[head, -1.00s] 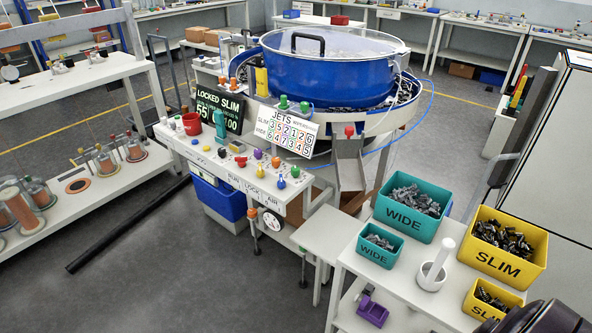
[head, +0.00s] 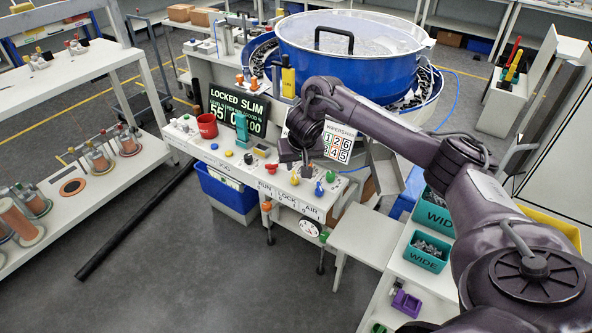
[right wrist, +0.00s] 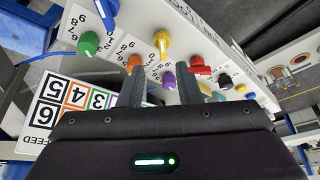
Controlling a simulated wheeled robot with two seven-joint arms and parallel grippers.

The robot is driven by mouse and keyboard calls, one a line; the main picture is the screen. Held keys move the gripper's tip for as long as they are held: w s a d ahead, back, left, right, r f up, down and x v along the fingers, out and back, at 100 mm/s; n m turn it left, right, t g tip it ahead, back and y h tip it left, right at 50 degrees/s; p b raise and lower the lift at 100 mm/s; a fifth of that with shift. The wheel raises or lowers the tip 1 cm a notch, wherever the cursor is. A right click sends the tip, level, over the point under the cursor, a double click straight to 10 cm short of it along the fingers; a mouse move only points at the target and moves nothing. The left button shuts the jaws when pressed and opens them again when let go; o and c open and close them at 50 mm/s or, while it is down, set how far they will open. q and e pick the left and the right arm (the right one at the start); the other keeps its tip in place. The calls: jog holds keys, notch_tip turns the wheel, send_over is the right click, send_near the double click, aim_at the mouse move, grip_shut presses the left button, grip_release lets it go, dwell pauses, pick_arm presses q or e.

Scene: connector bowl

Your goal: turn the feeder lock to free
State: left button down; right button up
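The control panel (head: 240,165) has a row of knobs above the labels RUN, LOCK and AIR. The yellow knob (head: 294,179) stands above LOCK, between a red one (head: 271,167) and a blue one (head: 319,188). The screen (head: 238,112) reads LOCKED SLIM. My right gripper (head: 293,152) hangs over the panel just behind the yellow knob, partly hidden by its wrist. In the right wrist view its fingers (right wrist: 160,75) are apart and empty, with a purple knob (right wrist: 168,81) between and beyond them. The yellow knob (right wrist: 162,43) is ahead of the fingertips, untouched. My left gripper is out of view.
An orange knob (right wrist: 135,62) and a green one (right wrist: 88,43) sit close to one finger. The blue feeder bowl (head: 350,65) is behind. Teal WIDE bins (head: 427,252) stand at right under my arm.

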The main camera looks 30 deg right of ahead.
aim_at(295, 174)
jog(key=x, duration=0.4)
jog(key=shift+w+a+f, duration=0.2)
jog(key=shift+w, duration=0.05)
jog(key=shift+w+d+f, duration=0.2)
jog(key=shift+f, duration=0.45)
grip_shut()
